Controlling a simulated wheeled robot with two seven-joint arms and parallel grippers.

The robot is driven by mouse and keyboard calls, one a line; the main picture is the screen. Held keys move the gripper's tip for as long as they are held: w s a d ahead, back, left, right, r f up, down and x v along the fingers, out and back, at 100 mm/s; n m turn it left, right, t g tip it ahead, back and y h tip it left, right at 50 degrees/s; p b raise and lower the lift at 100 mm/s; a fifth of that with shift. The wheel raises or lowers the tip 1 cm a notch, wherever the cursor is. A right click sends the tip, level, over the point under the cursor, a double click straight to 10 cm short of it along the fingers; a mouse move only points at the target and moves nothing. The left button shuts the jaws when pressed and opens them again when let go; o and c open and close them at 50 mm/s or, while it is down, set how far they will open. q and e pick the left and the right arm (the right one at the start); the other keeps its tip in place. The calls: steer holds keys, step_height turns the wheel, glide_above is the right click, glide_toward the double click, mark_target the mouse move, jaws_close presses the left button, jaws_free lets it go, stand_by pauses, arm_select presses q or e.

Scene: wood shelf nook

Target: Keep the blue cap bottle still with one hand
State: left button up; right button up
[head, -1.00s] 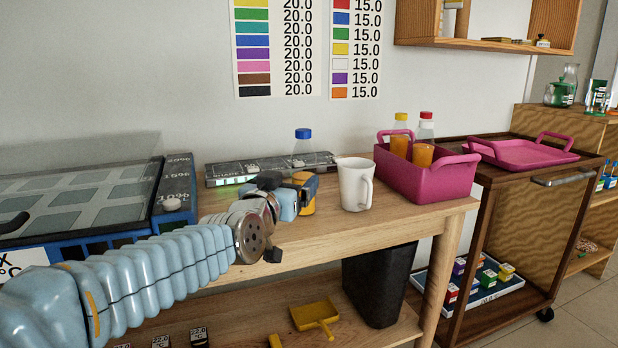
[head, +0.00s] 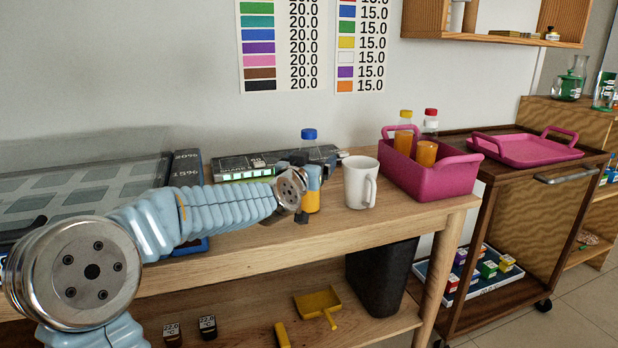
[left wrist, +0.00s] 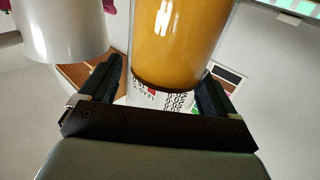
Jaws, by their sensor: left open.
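The blue cap bottle (head: 311,180) stands upright on the wooden bench, with orange liquid in its lower part. My left gripper (head: 300,192) is at the bottle and covers part of its left side in the head view. In the left wrist view the orange part of the bottle (left wrist: 168,45) and a white label below it lie between the two dark fingers of my left gripper (left wrist: 162,88). The fingers are open on either side of it; I cannot tell whether either touches it. My right gripper is in neither view.
A white mug (head: 360,182) stands close to the right of the bottle and shows in the left wrist view (left wrist: 62,28). A pink basket (head: 447,180) with two bottles is farther right. A flat grey device (head: 235,165) lies behind.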

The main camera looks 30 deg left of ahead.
arm_select(q)
steer(key=c, duration=1.5)
steer(key=shift+r, duration=0.15)
